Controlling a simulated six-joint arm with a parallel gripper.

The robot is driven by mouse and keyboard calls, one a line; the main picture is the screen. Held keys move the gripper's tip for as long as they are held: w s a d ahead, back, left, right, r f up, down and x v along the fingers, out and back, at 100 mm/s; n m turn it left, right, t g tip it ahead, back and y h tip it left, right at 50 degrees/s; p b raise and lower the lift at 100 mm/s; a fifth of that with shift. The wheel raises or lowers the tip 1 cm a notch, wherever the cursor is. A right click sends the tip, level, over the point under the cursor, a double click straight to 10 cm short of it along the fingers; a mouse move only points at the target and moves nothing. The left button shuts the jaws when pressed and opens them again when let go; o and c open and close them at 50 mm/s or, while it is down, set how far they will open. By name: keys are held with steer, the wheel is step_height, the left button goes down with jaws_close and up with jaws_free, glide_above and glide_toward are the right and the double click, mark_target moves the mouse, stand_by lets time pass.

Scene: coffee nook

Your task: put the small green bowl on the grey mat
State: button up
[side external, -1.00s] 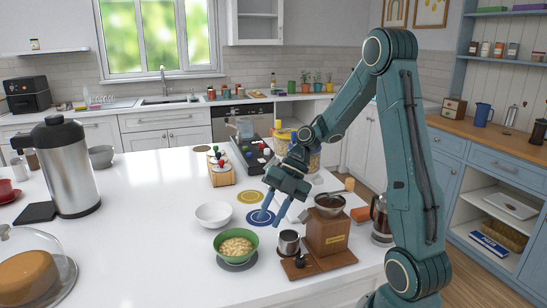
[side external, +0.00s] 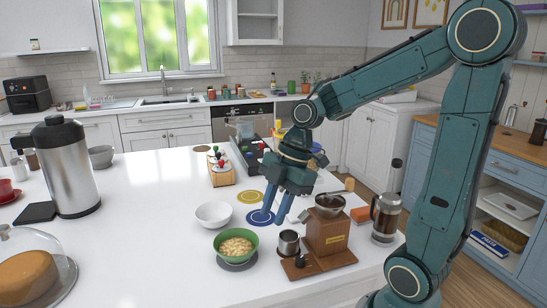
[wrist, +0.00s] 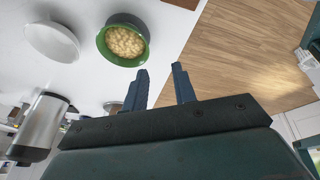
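The small green bowl (side external: 236,246), filled with pale round pieces, sits upright on the grey mat (side external: 238,266), whose front edge shows below it. In the wrist view the green bowl (wrist: 103,42) is at the upper middle, beyond the left fingertip. My gripper (side external: 273,215) is to the right of and behind the bowl, apart from it, near the blue mat. In the wrist view my gripper's two fingers (wrist: 160,75) are spread with nothing between them.
A white bowl (side external: 213,214) stands behind the green one. A blue mat (side external: 261,218) and a yellow mat (side external: 251,197) lie nearby. A wooden grinder (side external: 330,235) with a metal cup (side external: 289,243) and a French press (side external: 386,215) stand right. The counter's left middle is clear.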

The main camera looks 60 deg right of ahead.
steer(key=s+a+r+m+t+h, duration=0.2)
steer(key=s+r+m, duration=0.3)
steer(key=s+m, duration=0.5)
steer(key=shift+s+a+r+m+t+h, duration=0.25)
steer(key=shift+a+m+t+h, duration=0.25)
steer(key=shift+m, duration=1.8)
steer(key=shift+w+d, duration=0.1)
